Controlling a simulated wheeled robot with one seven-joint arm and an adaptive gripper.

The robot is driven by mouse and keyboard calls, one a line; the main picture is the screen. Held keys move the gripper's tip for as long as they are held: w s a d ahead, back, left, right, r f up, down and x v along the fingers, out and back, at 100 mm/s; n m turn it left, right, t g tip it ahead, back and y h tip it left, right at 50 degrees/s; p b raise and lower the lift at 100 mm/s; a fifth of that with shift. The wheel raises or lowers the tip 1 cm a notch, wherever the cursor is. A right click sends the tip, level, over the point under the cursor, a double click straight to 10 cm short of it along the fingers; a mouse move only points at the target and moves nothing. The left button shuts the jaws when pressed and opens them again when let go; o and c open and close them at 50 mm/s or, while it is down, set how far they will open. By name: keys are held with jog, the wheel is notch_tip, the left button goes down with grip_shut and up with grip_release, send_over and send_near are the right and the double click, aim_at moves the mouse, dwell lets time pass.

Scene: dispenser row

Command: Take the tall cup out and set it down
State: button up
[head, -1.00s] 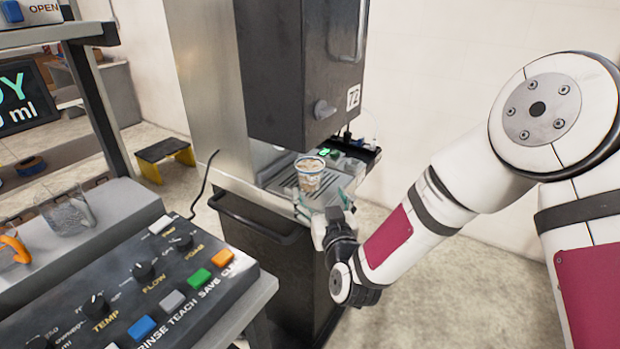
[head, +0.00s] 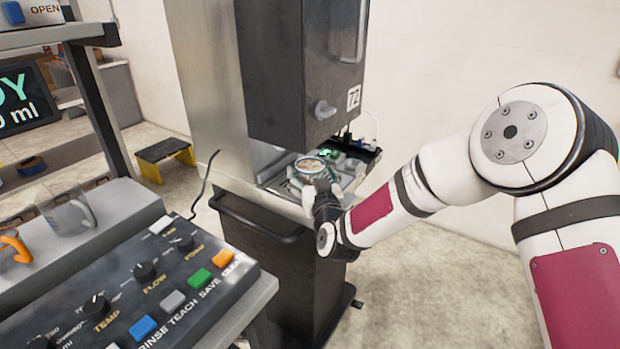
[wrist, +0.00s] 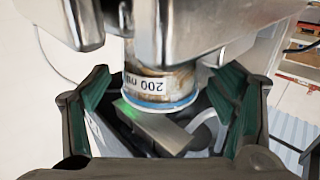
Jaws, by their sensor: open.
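The tall cup (head: 311,165) stands on the drip tray (head: 275,177) of the dispenser, under its dark head, with its rim showing above my gripper. In the wrist view the cup (wrist: 160,88) has a blue-edged rim and a label reading 200 ml, and sits between my open fingers. My gripper (head: 318,184) is in front of the cup in the head view and hides its lower part. In the wrist view the green-padded fingers (wrist: 160,105) are spread on either side of the cup, with gaps showing.
The dispenser's dark head (head: 300,70) hangs above the tray. A small device with a green light (head: 328,153) is behind the cup. A control panel (head: 150,280) with knobs and buttons is at the front left, with clear mugs (head: 70,215) beside it.

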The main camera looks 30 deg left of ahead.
jog(key=shift+r, duration=0.1)
jog(key=c, duration=1.5)
